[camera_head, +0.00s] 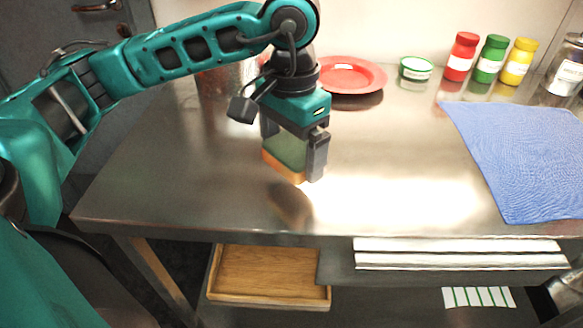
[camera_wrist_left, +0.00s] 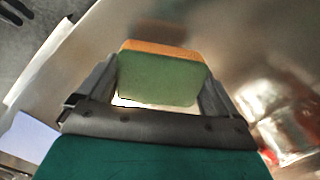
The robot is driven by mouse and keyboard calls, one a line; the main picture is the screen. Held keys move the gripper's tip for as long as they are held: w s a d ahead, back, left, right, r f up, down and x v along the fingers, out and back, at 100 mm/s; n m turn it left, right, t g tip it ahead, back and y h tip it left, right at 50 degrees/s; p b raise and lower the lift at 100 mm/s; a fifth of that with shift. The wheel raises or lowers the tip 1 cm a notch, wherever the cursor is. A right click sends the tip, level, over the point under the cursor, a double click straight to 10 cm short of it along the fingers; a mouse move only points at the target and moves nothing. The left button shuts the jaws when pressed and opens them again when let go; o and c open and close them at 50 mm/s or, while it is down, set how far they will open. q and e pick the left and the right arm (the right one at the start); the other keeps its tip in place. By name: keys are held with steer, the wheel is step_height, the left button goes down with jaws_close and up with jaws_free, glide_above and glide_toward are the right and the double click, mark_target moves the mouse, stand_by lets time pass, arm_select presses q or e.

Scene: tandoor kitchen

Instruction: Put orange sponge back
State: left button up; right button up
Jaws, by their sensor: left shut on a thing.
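The orange sponge (camera_head: 283,165) has a green side and an orange side. It also shows in the left wrist view (camera_wrist_left: 160,78), its green face toward the camera and its orange edge beyond. My left gripper (camera_head: 294,158) is shut on it, with one finger on each side. The gripper points down and holds the sponge over the left half of the steel table (camera_head: 390,190). A dark reflection or shadow shows below the sponge, so it looks slightly above the surface. My right gripper is not in view.
A red plate (camera_head: 352,90), a green-and-white tub (camera_head: 416,69) and red, green and yellow jars (camera_head: 463,56) stand along the back. A blue cloth (camera_head: 525,155) covers the right side. A wooden tray (camera_head: 268,292) sits below the table. The table's front middle is clear.

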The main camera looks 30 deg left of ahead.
mark_target(291, 149)
arm_select(q)
steer(key=shift+f, duration=2.05)
steer(key=shift+f+b, duration=0.1)
steer(key=shift+b, duration=0.2)
steer(key=shift+f, duration=0.15)
steer(key=o, duration=0.7)
steer(key=shift+c, duration=0.2)
steer(key=shift+r, duration=0.2)
step_height(291, 149, up, 12)
steer(key=shift+r+p, duration=0.1)
steer(key=shift+p, duration=0.65)
steer(key=shift+s, duration=0.15)
